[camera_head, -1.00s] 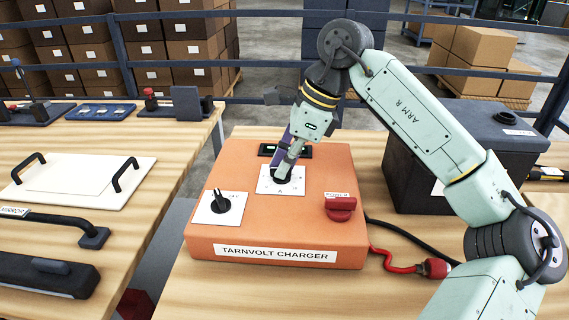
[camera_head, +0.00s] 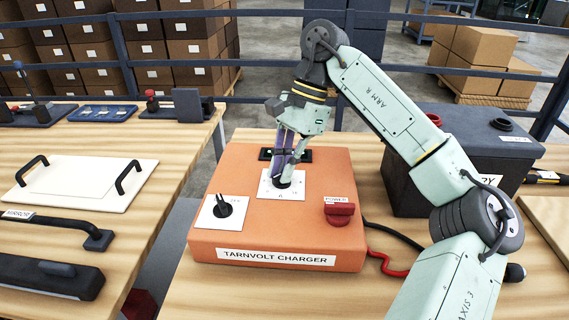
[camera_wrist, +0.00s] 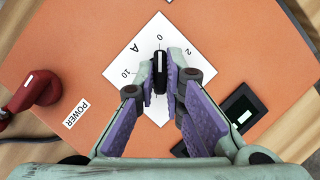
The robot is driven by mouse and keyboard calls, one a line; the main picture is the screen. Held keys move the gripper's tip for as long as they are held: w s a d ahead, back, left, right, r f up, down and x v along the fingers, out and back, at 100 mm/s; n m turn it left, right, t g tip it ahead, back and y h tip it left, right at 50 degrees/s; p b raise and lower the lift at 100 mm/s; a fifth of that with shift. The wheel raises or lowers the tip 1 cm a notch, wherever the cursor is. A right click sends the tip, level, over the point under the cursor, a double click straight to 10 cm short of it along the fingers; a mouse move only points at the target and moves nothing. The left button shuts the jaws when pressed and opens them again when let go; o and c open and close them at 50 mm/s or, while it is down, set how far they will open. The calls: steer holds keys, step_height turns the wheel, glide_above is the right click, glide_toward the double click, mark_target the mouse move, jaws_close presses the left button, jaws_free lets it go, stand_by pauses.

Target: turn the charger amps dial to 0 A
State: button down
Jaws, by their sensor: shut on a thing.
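The orange charger (camera_head: 270,225) sits on the wooden bench. Its amps dial (camera_wrist: 160,80) is a black knob with a white line, on a white plate (camera_wrist: 133,58) marked A, with 0, 2 and 10 readable. My gripper (camera_wrist: 162,74) is shut on this dial, one purple-padded finger at each side. In the wrist view the knob's long axis lies about in line with the 0 mark. In the head view my gripper (camera_head: 284,176) reaches down to the plate, and its fingers mostly hide the dial.
Beside the dial are a second black dial (camera_head: 222,207), a red POWER knob (camera_head: 339,211) and a dark display (camera_wrist: 243,108). A dark battery box (camera_head: 405,180) stands to the right, partly behind my arm. A red cable (camera_head: 388,267) leaves the charger's right side.

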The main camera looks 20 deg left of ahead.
stand_by(0.4)
steer(key=c, duration=1.7)
jaws_free()
steer(key=v, duration=1.2)
